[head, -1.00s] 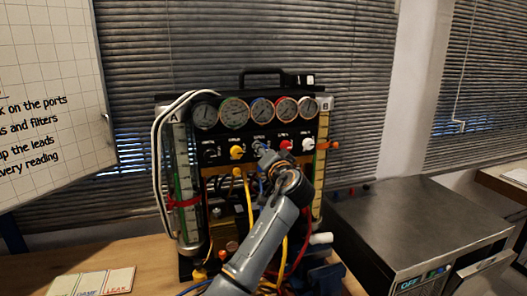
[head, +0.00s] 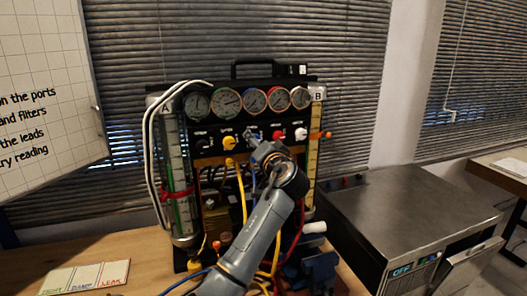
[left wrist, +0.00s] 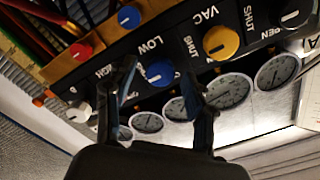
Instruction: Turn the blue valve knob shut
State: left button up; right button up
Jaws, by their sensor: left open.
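The blue valve knob (left wrist: 160,73) is on the black panel in the left wrist view, which shows the panel upside down. The word LOW is printed beside it. My left gripper (left wrist: 163,82) is open, with one finger on each side of this knob. I cannot tell whether the fingers touch it. In the head view my left gripper (head: 258,146) reaches up to the panel from below and mostly hides the blue knob. My right gripper is not in view.
A yellow knob (left wrist: 220,42) and a white knob (head: 300,134) are on the same row. Pressure gauges (head: 254,100) line up above. Coloured hoses hang below. A grey metal cabinet (head: 400,215) stands at right. A label card (head: 85,277) lies on the table.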

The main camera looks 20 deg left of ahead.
pick_arm(q)
jog(key=v, duration=1.1)
jog(key=shift+f, duration=0.15)
